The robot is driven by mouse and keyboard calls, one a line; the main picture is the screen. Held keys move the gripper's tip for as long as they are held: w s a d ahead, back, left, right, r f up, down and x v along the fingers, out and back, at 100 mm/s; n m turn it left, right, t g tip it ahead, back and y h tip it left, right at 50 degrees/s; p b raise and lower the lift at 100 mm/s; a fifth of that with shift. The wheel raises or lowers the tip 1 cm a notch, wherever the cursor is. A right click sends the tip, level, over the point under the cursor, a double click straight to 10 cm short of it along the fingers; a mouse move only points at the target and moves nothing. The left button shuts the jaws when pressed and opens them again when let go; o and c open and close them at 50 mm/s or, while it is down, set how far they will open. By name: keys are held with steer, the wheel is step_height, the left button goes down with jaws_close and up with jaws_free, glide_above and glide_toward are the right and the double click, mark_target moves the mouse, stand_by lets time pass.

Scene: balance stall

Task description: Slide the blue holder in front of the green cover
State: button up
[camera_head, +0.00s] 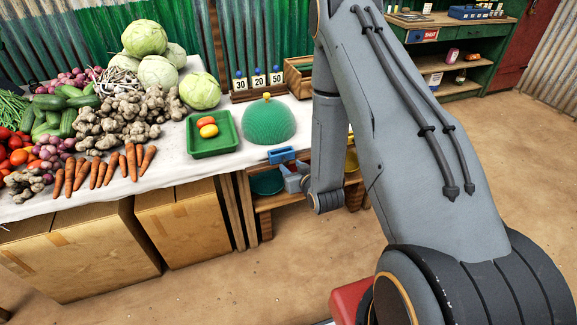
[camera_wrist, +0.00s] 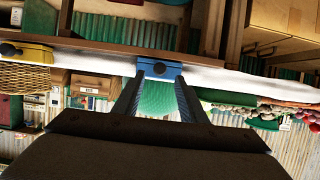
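The green mesh cover (camera_head: 268,122), a dome with a yellow knob, stands on the white cloth near the table's right end. The blue holder (camera_head: 281,155) sits at the table's front edge, just before the cover and slightly right of its middle. In the wrist view, which looks upside down, the blue holder (camera_wrist: 158,70) shows a dark round knob, with the green cover (camera_wrist: 158,97) behind it. My gripper (camera_wrist: 158,85) is open, its two dark fingers pointing at the holder's ends. Contact cannot be told. The arm hides part of the table's right end in the head view.
A green tray (camera_head: 212,147) with tomatoes stands left of the cover. Vegetables fill the table's left side. Number cards (camera_head: 258,81) stand behind the cover. A yellow holder (camera_wrist: 25,52) with a mesh basket hangs farther along the edge. Cardboard boxes (camera_head: 80,255) stand below.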

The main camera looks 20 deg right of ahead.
steer(key=shift+v, duration=1.55)
steer(key=s+a+r+g, duration=0.2)
steer(key=s+r+g, duration=0.4)
steer(key=s+r, duration=0.3)
steer(key=s+a+r+g+h, duration=0.1)
steer(key=s+r+g, duration=0.6)
steer(key=s, duration=0.8)
step_height(320, 180, up, 3)
steer(key=shift+s+a+r+m, duration=0.1)
steer(key=shift+s+a+m, duration=0.3)
